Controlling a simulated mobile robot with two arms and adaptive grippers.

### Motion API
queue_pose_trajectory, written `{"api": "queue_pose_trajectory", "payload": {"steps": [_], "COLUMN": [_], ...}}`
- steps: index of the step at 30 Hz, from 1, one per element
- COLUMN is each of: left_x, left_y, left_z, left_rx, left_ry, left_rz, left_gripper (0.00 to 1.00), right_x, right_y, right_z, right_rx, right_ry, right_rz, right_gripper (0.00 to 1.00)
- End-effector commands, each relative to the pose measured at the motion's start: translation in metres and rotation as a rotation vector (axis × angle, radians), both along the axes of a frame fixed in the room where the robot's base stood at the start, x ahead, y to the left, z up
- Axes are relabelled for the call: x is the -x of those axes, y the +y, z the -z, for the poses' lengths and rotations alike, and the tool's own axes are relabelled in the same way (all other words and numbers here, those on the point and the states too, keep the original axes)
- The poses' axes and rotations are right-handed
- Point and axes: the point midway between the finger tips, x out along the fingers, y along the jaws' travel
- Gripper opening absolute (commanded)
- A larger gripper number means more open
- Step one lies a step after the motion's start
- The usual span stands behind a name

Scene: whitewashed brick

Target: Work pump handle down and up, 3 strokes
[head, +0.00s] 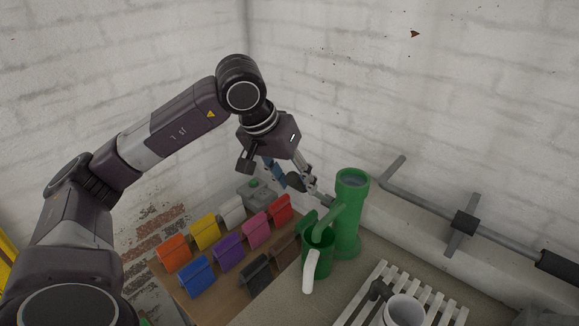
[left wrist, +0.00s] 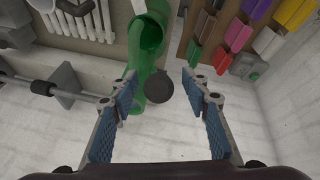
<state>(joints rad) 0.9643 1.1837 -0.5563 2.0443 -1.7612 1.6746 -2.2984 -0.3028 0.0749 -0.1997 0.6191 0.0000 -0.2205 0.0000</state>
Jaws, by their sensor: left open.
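The green pump (head: 347,215) stands upright on the bench near the wall, with a spout slanting down to its left. A green cup-like vessel (head: 317,258) with a white handle is under the spout. My left gripper (head: 297,182) is open, just left of the pump's top. In the left wrist view, a dark round knob (left wrist: 159,88), perhaps the end of the pump handle, shows between the blue-padded fingertips, against the green pump (left wrist: 143,65). I cannot tell whether the fingers touch it. My right gripper is out of view.
Rows of coloured pouch-like pieces (head: 227,251) lie on a wooden board left of the pump. A grey box with a green button (head: 254,187) is behind them. A grey bar (head: 425,204) with crosspieces runs along the right wall. A white slatted rack (head: 440,304) and white cup (head: 404,310) are in front.

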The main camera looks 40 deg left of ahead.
Motion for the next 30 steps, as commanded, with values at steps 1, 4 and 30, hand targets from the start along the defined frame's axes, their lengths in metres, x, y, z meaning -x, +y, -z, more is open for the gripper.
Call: {"api": "queue_pose_trajectory", "payload": {"steps": [1, 4, 30], "left_x": [-0.002, -0.004, -0.002], "left_y": [-0.001, -0.001, 0.000], "left_z": [0.004, 0.010, 0.025], "left_rx": [0.001, 0.000, 0.001], "left_ry": [0.003, 0.001, -0.025], "left_rz": [0.001, 0.000, -0.002], "left_gripper": [0.43, 0.43, 0.00], "right_x": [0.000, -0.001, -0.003], "right_y": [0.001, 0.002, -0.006], "right_z": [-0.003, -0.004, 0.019], "right_rx": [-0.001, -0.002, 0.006], "right_ry": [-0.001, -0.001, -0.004], "right_rz": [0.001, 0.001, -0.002], "right_gripper": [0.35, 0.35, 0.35]}}
